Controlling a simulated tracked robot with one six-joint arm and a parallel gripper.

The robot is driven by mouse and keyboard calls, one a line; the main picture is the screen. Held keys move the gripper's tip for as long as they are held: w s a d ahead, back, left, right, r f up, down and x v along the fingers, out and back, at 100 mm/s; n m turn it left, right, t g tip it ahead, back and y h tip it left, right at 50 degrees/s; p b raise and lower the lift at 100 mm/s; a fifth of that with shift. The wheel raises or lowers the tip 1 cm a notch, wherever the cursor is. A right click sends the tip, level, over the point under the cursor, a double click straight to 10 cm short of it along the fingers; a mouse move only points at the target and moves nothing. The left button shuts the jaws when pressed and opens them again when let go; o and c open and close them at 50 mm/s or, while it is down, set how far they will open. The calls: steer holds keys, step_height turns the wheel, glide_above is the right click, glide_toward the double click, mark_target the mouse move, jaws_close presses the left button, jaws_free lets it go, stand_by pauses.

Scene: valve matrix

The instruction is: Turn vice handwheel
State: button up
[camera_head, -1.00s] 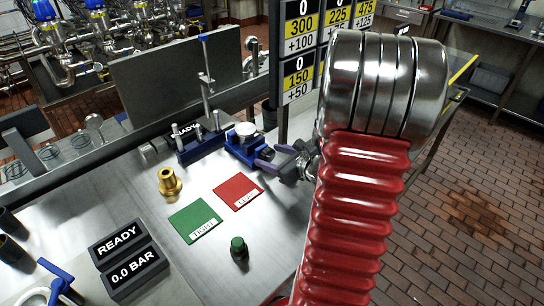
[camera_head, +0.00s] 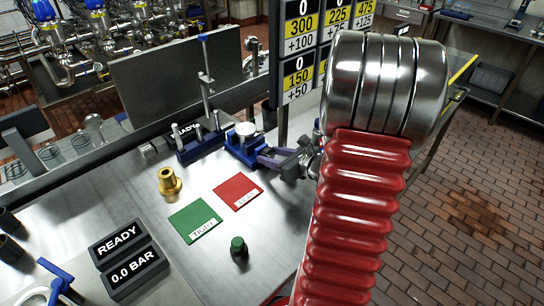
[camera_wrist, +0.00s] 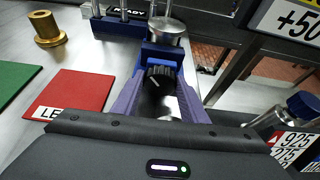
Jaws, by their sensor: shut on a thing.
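The blue vice (camera_head: 243,146) stands on the steel bench, with a pale round piece (camera_head: 245,130) on its top. It also shows in the wrist view (camera_wrist: 160,52), with the metal round piece above it. The black ridged handwheel (camera_wrist: 159,75) is on the vice's near face, between the purple fingers of my gripper (camera_wrist: 158,92). My gripper (camera_head: 272,158) is shut on the handwheel, to the right of the vice in the head view. The handwheel itself is hidden by the fingers in the head view.
A green mat (camera_head: 195,221) and a red mat (camera_head: 238,191) lie on the bench. A brass fitting (camera_head: 169,182) and a dark green knob (camera_head: 239,247) stand nearby. READY and 0.0 BAR displays (camera_head: 124,260) sit at the front left.

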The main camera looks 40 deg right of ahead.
steer(key=shift+m+y, duration=0.3)
steer(key=o, duration=1)
steer(key=shift+o, duration=0.2)
steer(key=shift+s, duration=0.1)
steer(key=v, duration=1.3)
steer(key=shift+s+r, duration=0.2)
steer(key=shift+s, duration=0.1)
